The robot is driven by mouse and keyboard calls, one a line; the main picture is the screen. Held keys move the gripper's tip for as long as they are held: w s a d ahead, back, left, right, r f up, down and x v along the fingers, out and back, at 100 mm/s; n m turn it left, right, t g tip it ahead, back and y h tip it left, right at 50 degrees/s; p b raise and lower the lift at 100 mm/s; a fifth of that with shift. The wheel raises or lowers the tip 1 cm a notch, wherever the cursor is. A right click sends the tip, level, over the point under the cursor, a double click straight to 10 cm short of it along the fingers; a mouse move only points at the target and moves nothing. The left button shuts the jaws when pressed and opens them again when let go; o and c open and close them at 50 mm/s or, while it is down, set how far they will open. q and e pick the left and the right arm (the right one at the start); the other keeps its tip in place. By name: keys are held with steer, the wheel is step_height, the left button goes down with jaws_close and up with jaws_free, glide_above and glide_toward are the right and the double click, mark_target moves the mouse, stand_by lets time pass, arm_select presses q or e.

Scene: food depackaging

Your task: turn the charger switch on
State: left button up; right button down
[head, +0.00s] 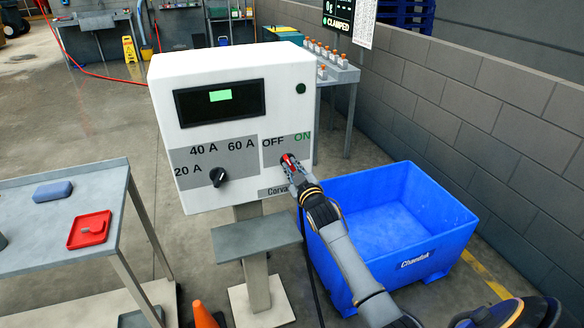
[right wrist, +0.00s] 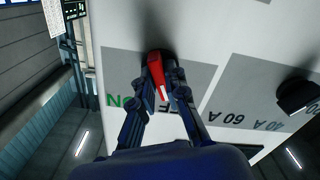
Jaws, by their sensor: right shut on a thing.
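The white charger box (head: 228,91) stands on a post in the middle of the head view. Its red switch (head: 287,159) sits below the OFF and ON labels. My right gripper (head: 292,166) is at the switch. In the right wrist view, my right gripper (right wrist: 161,92) is shut on the red switch (right wrist: 155,68), with a finger on each side. ON is in green and partly covered in that view. A black current knob (head: 217,176) sits at the lower left of the panel. My left gripper is not in view.
A blue crate (head: 450,238) stands on the floor to the right, under my right arm. A grey table (head: 108,228) at left bears a red container (head: 90,229) and a blue block (head: 52,191). An orange cone (head: 204,315) stands near the post.

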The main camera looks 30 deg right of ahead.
steer(key=m+p, duration=0.1)
steer(key=m, duration=0.4)
steer(key=shift+m, duration=0.3)
steer(key=m+p, duration=0.1)
steer(key=m, duration=0.4)
steer(key=shift+m, duration=0.4)
steer(key=c, duration=1.4)
jaws_free()
steer(key=shift+o, duration=0.2)
